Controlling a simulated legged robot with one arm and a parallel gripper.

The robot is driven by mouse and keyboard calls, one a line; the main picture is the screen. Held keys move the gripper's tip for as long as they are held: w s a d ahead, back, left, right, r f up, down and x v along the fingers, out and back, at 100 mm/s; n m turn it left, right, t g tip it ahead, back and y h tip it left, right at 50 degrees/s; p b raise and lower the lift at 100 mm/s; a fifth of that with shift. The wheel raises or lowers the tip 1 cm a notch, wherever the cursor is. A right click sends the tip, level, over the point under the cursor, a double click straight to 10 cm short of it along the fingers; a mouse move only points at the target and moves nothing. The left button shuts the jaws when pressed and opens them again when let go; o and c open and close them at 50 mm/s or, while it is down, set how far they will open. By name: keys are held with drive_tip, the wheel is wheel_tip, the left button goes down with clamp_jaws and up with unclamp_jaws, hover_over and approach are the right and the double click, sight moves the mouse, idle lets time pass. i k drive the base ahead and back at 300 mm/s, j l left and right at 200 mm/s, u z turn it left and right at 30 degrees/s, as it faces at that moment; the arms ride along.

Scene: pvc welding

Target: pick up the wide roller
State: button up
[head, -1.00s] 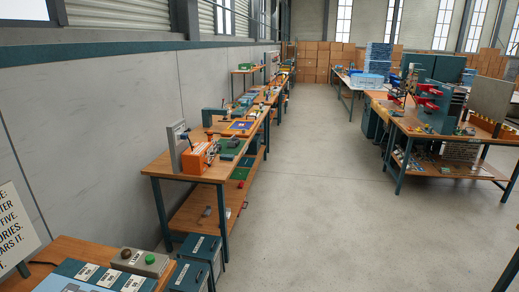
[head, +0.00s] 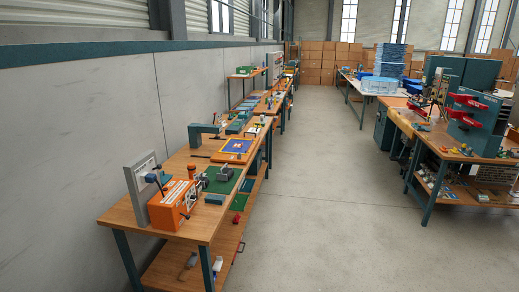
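I cannot pick out the wide roller in the head view; the small tools on the benches are too small to tell apart. The near left workbench (head: 205,231) has a wooden top with an orange box (head: 172,205) at its near end and a grey upright panel (head: 140,180) behind it. A green mat (head: 222,181) with small grey items lies beyond the box. Farther back is a blue and yellow board (head: 236,146). My gripper is not in view.
A wide clear concrete aisle (head: 305,200) runs between the left benches and the right benches. The right bench (head: 432,137) carries red clamps (head: 466,101) on a dark stand. Blue crates (head: 391,55) and stacked cardboard boxes (head: 317,63) stand at the back. A wall borders the left.

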sight(229, 172)
drive_tip(key=i, duration=1.8)
drive_tip(key=i+u, duration=0.15)
drive_tip(key=i, duration=0.4)
drive_tip(key=i+l+u, duration=0.15)
drive_tip(key=i, duration=0.35)
drive_tip(key=i+l+u, duration=0.15)
drive_tip(key=i, duration=0.35)
